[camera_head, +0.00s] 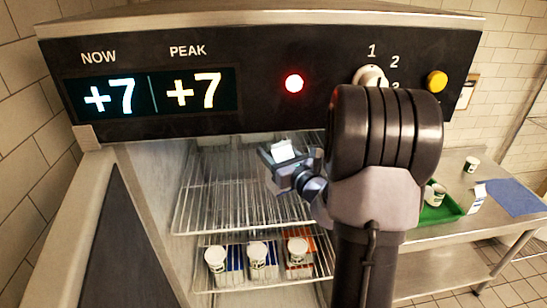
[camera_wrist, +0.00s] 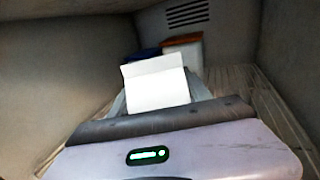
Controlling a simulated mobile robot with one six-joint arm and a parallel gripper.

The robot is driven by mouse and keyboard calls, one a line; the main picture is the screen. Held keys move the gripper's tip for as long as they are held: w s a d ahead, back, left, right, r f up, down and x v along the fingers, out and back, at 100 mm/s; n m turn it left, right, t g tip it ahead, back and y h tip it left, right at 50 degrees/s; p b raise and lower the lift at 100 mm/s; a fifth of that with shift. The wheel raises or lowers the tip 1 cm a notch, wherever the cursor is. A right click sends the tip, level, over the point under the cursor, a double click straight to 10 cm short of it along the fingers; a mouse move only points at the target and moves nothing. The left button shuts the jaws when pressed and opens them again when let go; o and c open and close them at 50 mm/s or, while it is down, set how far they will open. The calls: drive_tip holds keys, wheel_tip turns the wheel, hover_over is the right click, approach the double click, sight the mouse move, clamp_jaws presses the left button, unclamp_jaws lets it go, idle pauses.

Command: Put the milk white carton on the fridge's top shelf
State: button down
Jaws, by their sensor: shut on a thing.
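The milk white carton (camera_head: 282,151) is in my gripper (camera_head: 284,163), inside the open fridge above the wire top shelf (camera_head: 215,205). My gripper is shut on the carton. In the wrist view the white carton (camera_wrist: 157,84) stands between the fingers of my gripper (camera_wrist: 159,99), its pale face toward the camera. Whether its base touches the shelf cannot be told. My arm hides the right part of the shelf in the head view.
Toward the back, the wrist view shows a white container with an orange top (camera_wrist: 183,48) and a blue thing (camera_wrist: 145,54). The lower shelf (camera_head: 215,289) holds several tubs and cartons. A green tray (camera_head: 440,214) and a blue cloth (camera_head: 515,196) lie on the counter at right.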

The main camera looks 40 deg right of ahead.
drive_tip(key=shift+f, duration=0.95)
drive_tip(key=shift+r, duration=0.1)
drive_tip(key=shift+f+b, duration=0.2)
drive_tip(key=shift+b, duration=0.1)
drive_tip(key=shift+c, duration=2.4)
unclamp_jaws()
